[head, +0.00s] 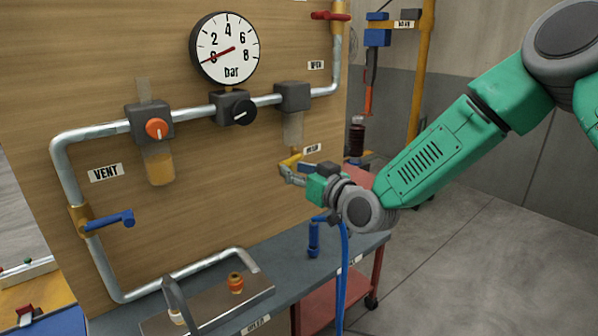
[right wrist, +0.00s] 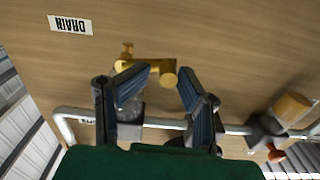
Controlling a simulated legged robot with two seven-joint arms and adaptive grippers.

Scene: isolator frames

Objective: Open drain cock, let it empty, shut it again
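The brass drain cock (head: 291,159) is on the wood panel, below the clear bowl (head: 293,130) of the right-hand grey unit. In the right wrist view, which is upside down, the drain cock (right wrist: 160,66) is near the DRAIN label (right wrist: 70,24). My right gripper (head: 287,174) is just below and in front of the cock. In the right wrist view its two dark fingers (right wrist: 164,76) are apart, with the end of the cock between their tips. I cannot tell whether they touch it. The left finger partly covers the cock and bowl. My left gripper is not in view.
A pressure gauge (head: 225,48) reads about 0. Pipes (head: 92,133), an orange-knobbed unit (head: 155,128) and a blue vent lever (head: 115,219) are on the panel. A blue hose (head: 343,270) hangs below my gripper by the grey bench (head: 290,290). The floor at right is clear.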

